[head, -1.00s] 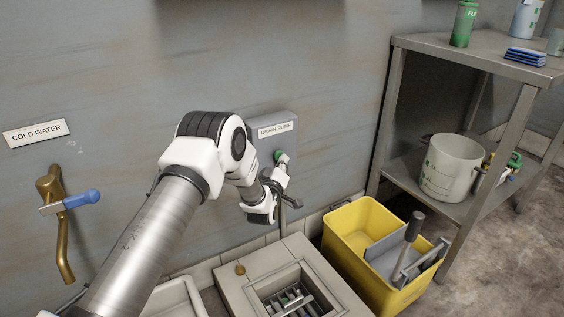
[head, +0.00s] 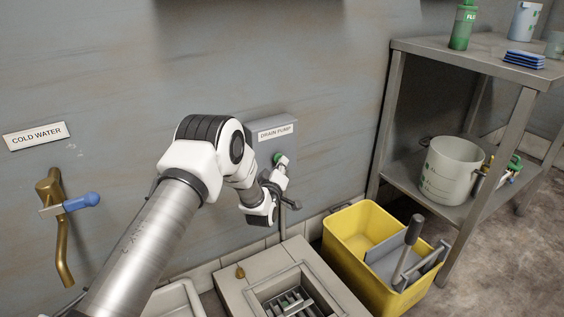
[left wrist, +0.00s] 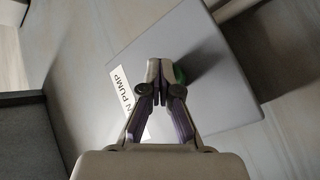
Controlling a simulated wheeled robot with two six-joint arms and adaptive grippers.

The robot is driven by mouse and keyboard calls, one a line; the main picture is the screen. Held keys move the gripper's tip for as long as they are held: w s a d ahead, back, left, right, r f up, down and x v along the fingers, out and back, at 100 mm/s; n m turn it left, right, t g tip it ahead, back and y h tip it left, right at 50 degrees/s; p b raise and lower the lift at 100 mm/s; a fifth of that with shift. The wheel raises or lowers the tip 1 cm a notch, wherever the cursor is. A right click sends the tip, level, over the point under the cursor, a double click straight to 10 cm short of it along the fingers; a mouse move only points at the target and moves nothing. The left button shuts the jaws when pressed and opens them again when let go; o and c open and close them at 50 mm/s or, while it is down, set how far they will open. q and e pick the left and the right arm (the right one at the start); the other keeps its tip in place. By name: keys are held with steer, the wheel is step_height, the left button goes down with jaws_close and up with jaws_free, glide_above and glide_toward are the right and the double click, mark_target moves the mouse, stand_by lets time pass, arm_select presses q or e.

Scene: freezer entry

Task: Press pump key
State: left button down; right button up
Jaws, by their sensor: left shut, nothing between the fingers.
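The grey drain pump box (head: 274,132) is on the wall, with a "DRAIN PUMP" label (head: 276,131) on its upper front. A green key (head: 279,158) shows on the box front at the tip of my left gripper (head: 281,164). In the left wrist view the gripper (left wrist: 160,68) is shut and empty, pointing at the box (left wrist: 215,75). The green key (left wrist: 180,75) is mostly hidden behind the fingertips there. I cannot tell whether the fingertips touch it. My right gripper is not in view.
A cold water tap (head: 58,220) with a blue lever is on the wall at left. Below the box is a floor drain (head: 290,290) with a grate. A yellow mop bucket (head: 345,232) stands right of it. A metal shelf (head: 500,103) holds a pail (head: 450,170) and bottles.

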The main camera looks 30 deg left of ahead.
arm_select(q)
steer(key=shift+a+r, duration=0.15)
steer(key=shift+a, duration=0.1)
steer(key=shift+w+a+r, duration=0.1)
steer(key=shift+w+a, duration=0.1)
steer(key=shift+a, duration=0.15)
stand_by(0.3)
steer(key=shift+s+d, duration=0.15)
steer(key=s+d+p, duration=0.1)
steer(key=s+d, duration=0.2)
steer(key=d, duration=0.2)
steer(key=shift+d+f, duration=0.25)
stand_by(0.4)
steer(key=shift+s, duration=0.1)
